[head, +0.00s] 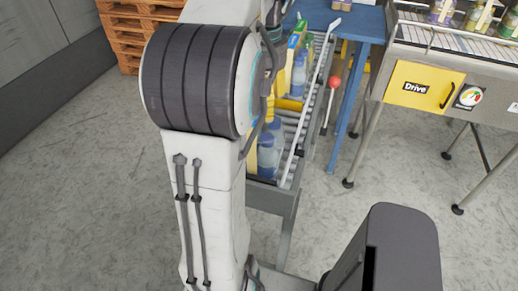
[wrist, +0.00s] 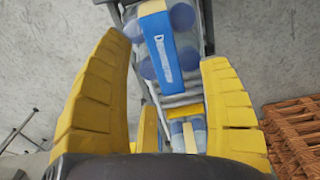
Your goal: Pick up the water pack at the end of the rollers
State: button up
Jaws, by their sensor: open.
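The water pack at the end of the rollers (wrist: 170,52) has clear bottles with blue caps and a blue and cream band with white lettering. In the wrist view it lies beyond my gripper (wrist: 166,50), seen between the two yellow fingertips. My gripper is open and empty; the fingers look apart from the pack. In the head view the same pack (head: 268,155) stands at the near end of the roller conveyor (head: 283,186), partly hidden by my arm. My gripper's fingers are hidden in that view.
A yellow bar (head: 289,104) crosses the rollers behind the end pack. More packs (head: 299,68) stand beyond it. A red-knobbed lever (head: 335,83) and white side rail flank the conveyor. A Drive cabinet (head: 424,86) stands right; wooden pallets (head: 128,37) are far left. Front floor is clear.

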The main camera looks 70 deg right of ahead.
aim_at(259, 144)
jog(key=shift+f, duration=1.55)
